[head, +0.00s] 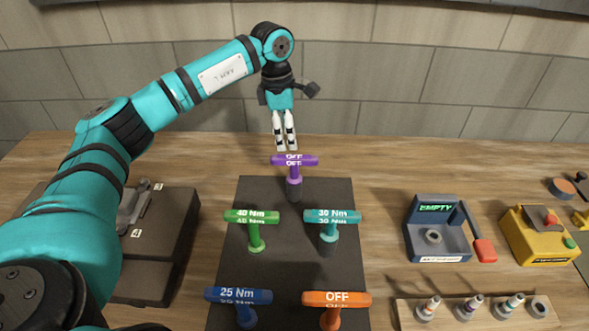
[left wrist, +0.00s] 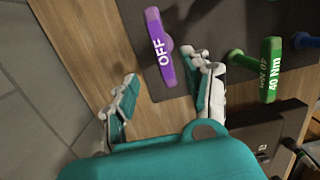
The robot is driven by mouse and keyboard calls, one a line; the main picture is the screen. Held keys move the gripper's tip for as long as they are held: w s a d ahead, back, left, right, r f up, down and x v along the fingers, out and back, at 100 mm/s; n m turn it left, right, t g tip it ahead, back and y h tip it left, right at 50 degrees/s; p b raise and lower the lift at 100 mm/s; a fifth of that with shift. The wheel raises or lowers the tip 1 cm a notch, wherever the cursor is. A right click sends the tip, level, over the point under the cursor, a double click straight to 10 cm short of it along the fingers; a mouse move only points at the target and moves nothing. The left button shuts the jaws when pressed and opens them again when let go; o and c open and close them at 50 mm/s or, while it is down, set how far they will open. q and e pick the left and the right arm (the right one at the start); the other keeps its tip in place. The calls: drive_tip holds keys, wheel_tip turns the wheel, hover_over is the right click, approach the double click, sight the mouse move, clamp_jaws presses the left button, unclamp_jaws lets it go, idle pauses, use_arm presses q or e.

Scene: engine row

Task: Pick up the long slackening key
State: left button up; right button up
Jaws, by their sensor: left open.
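Two T-handled keys are marked OFF: a purple one (head: 295,161) at the back of the dark mat and an orange one (head: 337,299) at the front right. Both stand upright; the head view does not clearly show which is longer. My left gripper (head: 286,142) points down just behind and above the purple key. In the left wrist view the open, empty fingers (left wrist: 168,75) have the purple handle (left wrist: 160,48) ahead of the gap, closer to one finger. Contact with the handle cannot be told. My right gripper is not in view.
Green (head: 252,216), teal (head: 332,216) and blue (head: 238,296) torque keys share the dark mat (head: 291,262). A dark case (head: 160,250) lies left. A blue EMPTY fixture (head: 437,245), a yellow box (head: 535,240) and a socket rack (head: 480,317) stand right. A tiled wall is behind.

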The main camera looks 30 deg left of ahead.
sight(294, 157)
use_arm(q)
drive_tip(key=f, duration=0.3)
drive_tip(key=shift+w+d+p, duration=0.25)
drive_tip(key=shift+p, duration=0.1)
drive_tip(key=shift+f, duration=0.45)
drive_tip(key=shift+s+d+f+p, duration=0.1)
drive_tip(key=shift+d+f+p, duration=0.15)
drive_tip(key=shift+p, duration=0.3)
drive_tip(key=f+p, duration=0.2)
drive_tip(key=f, duration=0.1)
drive_tip(key=shift+d+f, duration=0.3)
drive_tip(key=shift+d, duration=0.1)
drive_tip(key=shift+f, duration=0.5)
clamp_jaws()
drive_tip(key=shift+r, duration=0.1)
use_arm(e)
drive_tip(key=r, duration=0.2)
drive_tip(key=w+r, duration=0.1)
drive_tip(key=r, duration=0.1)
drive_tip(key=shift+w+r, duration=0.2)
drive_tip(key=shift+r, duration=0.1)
